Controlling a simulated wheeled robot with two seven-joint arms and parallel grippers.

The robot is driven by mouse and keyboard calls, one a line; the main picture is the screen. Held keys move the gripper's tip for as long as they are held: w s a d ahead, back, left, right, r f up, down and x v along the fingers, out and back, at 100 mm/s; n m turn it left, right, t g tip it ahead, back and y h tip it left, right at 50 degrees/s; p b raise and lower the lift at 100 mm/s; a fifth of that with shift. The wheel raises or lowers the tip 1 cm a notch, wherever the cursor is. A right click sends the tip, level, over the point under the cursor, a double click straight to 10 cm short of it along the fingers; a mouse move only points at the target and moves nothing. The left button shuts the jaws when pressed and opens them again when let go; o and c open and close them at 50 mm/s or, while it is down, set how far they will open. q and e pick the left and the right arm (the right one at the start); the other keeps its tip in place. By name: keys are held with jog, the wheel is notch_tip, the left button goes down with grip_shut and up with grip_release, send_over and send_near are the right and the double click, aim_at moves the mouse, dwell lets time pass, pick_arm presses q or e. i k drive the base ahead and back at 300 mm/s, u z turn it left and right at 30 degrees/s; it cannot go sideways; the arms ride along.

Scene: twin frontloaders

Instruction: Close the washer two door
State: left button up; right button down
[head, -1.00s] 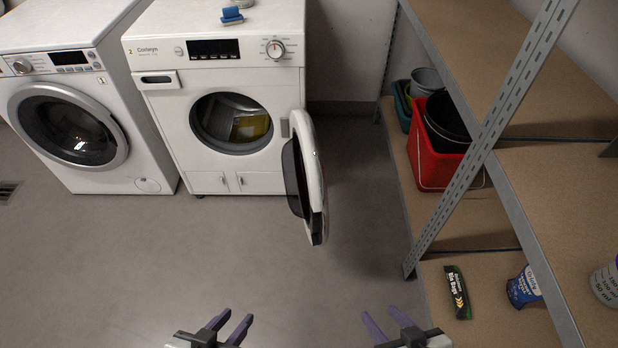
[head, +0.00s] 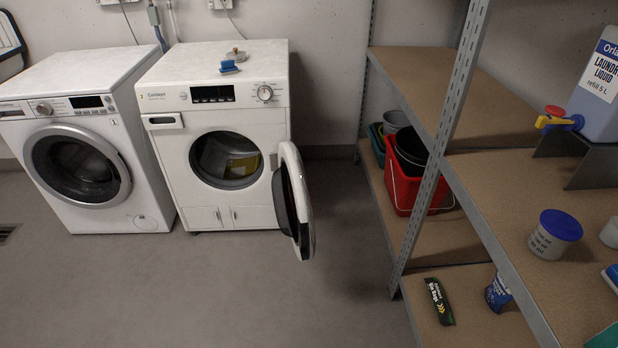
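The right-hand washer (head: 165,148), marked with a small 2, stands against the back wall. Its round door (head: 296,200) is swung wide open to the right on its hinge side, about square to the washer's front. The round opening (head: 226,160) is uncovered, and something yellow lies inside the drum. The left washer (head: 120,200) has its round door (head: 76,166) shut. Neither of my grippers shows in the head view now.
A blue brush (head: 228,66) lies on the right-hand washer. The grey floor (head: 200,295) in front is clear.

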aim_at(292, 201)
jog(key=u, duration=0.25)
jog(key=i, duration=1.4)
jog(key=z, duration=0.35)
